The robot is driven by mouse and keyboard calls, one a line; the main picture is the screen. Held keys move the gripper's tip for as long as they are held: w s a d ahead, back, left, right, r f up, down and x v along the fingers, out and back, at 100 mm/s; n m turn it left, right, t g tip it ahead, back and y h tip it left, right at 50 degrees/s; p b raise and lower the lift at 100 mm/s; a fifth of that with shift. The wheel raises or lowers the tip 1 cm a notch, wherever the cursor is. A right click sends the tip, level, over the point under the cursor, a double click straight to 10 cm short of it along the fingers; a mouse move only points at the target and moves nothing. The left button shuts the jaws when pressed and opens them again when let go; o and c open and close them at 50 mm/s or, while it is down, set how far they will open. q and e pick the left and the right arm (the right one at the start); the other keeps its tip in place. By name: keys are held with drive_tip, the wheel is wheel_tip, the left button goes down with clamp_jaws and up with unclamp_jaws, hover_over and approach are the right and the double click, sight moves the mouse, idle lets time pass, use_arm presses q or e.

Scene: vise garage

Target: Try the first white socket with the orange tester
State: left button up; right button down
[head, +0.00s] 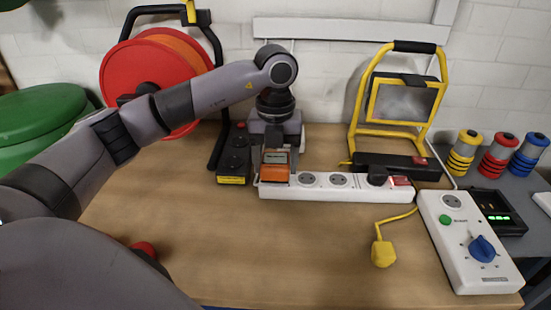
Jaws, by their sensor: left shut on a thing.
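The orange tester (275,168) is in my left gripper (276,150), which is shut on it and points down from my left arm. The tester is at the left end of the white socket strip (340,193), over the first socket, which it hides. I cannot tell whether its pins are in the socket. Two free white sockets (308,179) show to its right, and a black plug (378,176) sits near the strip's right end beside a red switch (400,181). My right gripper is not in view.
A black socket strip (235,155) stands just left of the white one, and a red cable reel (150,75) behind it. A yellow work lamp (402,105) stands behind. A yellow plug (383,253) and a white test box (468,240) lie right. The front middle is clear.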

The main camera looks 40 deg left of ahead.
sight(276, 159)
use_arm(q)
drive_tip(key=shift+f+b, duration=0.4)
drive_tip(key=shift+f, duration=0.25)
drive_tip(key=o, duration=1.1)
drive_tip(key=shift+c, duration=0.2)
drive_tip(key=shift+r, duration=3.65)
